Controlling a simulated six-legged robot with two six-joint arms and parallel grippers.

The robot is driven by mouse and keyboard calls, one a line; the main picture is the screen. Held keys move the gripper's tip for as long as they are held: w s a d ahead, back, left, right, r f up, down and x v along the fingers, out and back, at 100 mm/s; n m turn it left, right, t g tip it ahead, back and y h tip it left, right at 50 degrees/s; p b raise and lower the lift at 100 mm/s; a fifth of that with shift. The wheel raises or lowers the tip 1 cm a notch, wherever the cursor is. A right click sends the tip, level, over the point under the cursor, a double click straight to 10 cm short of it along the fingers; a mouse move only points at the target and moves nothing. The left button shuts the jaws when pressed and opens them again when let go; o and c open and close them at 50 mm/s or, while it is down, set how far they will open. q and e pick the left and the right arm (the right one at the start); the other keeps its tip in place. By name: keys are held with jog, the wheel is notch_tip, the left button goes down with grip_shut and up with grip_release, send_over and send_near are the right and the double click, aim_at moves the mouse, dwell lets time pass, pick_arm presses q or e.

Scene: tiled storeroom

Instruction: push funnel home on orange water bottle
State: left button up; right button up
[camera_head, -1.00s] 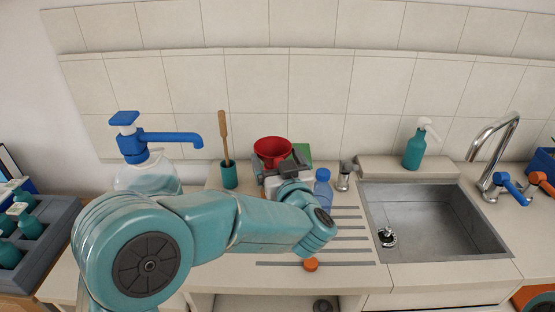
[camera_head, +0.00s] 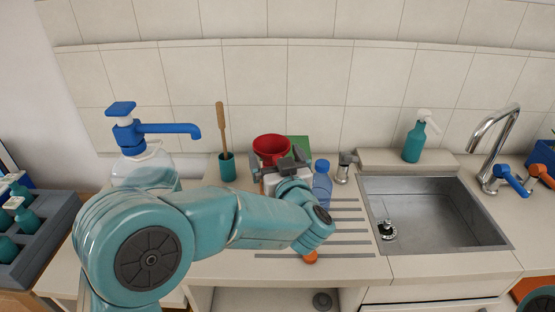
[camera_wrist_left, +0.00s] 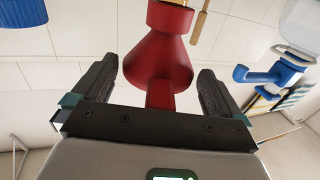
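A red funnel (camera_head: 271,147) stands at the back of the counter, its wide mouth facing up. In the left wrist view, which looks upside down, the red funnel (camera_wrist_left: 158,62) lies between the two dark fingers, with a red tab towards the palm. My left gripper (camera_head: 285,168) is at the funnel's near side. Its fingers are wide apart, one on each side of the cone; I cannot tell whether they touch it. The gripper and arm hide what is under the funnel, and I cannot make out an orange bottle. My right gripper is not in view.
A blue bottle (camera_head: 322,182) stands just right of my left gripper. A pump dispenser (camera_head: 145,165) and a teal cup with a wooden-handled tool (camera_head: 228,168) stand left. A green object (camera_head: 299,148) is behind. An orange cap (camera_head: 310,257) lies in front; the sink (camera_head: 430,215) is right.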

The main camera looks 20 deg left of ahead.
pick_arm(q)
jog(key=b+v, duration=0.2)
jog(key=v, duration=1.4)
jog(key=shift+b, duration=0.4)
jog(key=shift+s+d, duration=0.1)
jog(key=shift+s, duration=0.1)
